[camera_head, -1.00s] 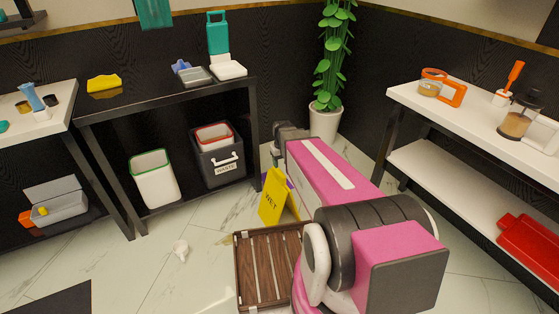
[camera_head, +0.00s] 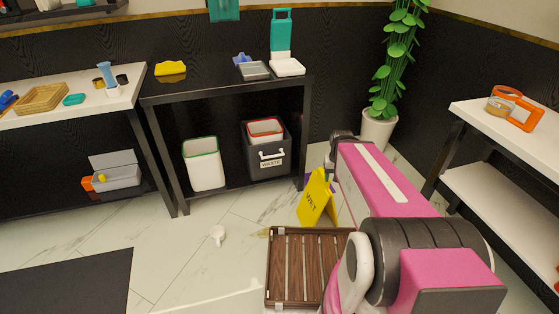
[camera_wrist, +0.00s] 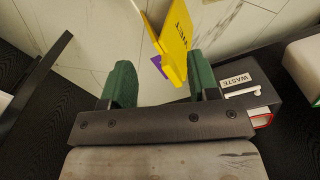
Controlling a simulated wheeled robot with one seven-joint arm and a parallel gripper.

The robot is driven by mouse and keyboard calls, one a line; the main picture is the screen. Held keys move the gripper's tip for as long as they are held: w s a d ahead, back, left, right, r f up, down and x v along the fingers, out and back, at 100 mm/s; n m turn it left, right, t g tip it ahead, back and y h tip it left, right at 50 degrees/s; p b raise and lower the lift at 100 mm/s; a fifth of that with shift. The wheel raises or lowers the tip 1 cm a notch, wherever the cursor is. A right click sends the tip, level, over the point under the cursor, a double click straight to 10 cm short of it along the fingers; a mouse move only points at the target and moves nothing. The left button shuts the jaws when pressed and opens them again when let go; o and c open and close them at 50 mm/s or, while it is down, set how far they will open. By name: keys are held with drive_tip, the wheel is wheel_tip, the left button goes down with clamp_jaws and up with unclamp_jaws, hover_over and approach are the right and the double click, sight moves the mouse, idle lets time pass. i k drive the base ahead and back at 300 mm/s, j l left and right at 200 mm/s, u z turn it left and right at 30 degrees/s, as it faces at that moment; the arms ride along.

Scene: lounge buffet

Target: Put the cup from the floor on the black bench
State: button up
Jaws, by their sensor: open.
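A small white cup (camera_head: 218,235) lies on the marble floor, left of the brown slatted wooden piece. The black bench (camera_head: 215,90) stands behind it against the dark wall; its top holds several items. My gripper shows in the wrist view (camera_wrist: 163,82) with two green fingers spread apart and nothing between them. In the head view my pink arm reaches toward the back wall, right of the bench, well away from the cup. The cup is not visible in the wrist view.
A yellow WET sign (camera_head: 316,200) stands near my arm, beyond the slatted wooden piece (camera_head: 290,265). A white bin (camera_head: 203,166) and a grey waste bin (camera_head: 268,155) sit under the bench. A yellow item (camera_head: 171,68) and grey tray (camera_head: 254,71) are on top.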

sight(218, 233)
drive_tip(key=u, duration=1.55)
